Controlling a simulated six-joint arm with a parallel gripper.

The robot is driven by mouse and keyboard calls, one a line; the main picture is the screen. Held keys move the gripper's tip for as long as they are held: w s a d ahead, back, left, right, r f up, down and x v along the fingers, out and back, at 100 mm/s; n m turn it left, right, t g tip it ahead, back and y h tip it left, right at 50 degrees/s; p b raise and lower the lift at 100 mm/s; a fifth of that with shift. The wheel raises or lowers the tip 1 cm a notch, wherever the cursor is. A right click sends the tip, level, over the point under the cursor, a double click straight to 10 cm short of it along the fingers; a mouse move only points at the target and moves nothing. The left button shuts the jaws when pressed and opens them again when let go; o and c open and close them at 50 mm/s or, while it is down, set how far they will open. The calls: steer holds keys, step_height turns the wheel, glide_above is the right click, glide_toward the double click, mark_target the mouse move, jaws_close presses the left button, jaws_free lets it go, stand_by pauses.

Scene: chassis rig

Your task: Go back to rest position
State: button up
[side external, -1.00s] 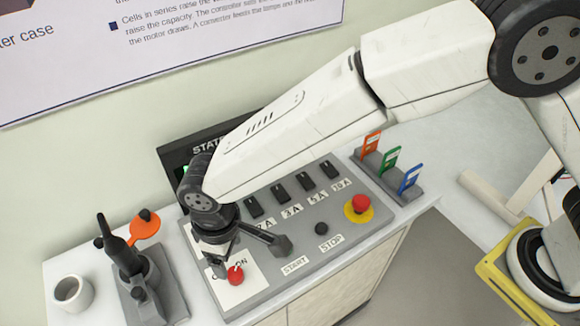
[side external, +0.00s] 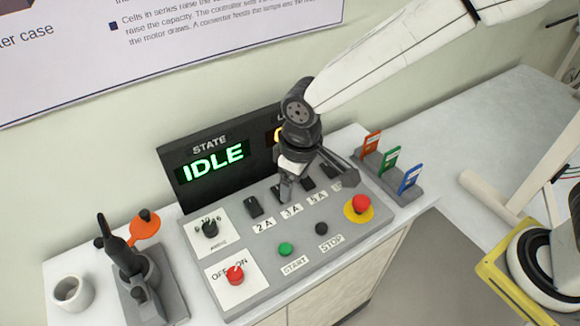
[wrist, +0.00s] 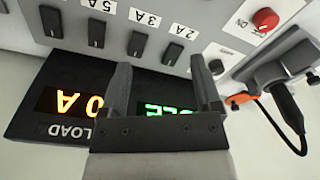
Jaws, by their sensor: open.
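My gripper (side external: 305,182) is open and empty above the back part of the grey control panel (side external: 262,270), over the row of black switches. In the wrist view its two fingers (wrist: 162,85) stand apart with nothing between them. The display box (side external: 182,196) behind the panel reads IDLE in green under STATE. My arm hides most of its orange LOAD reading, which shows as 0 A upside down in the wrist view (wrist: 78,103). The red knob (side external: 235,275) sits on the OFF/ON plate, and a black knob (side external: 210,229) sits on the plate behind it.
A green START button (side external: 285,249), black STOP button (side external: 321,228) and red emergency button (side external: 361,204) are on the panel. A rack with orange, green and blue tags (side external: 390,166) stands right.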

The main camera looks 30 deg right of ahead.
steer(key=s+d+m+t, duration=0.1)
steer(key=s+d, duration=0.3)
steer(key=d, duration=0.7)
steer(key=s+d+r+m, duration=0.1)
steer(key=s+d+m, duration=0.3)
steer(key=d, duration=0.8)
steer(key=shift+s+d+r+m+t+h, duration=0.2)
steer(key=shift+s+m+t+h, duration=0.15)
steer(key=shift+s, duration=0.25)
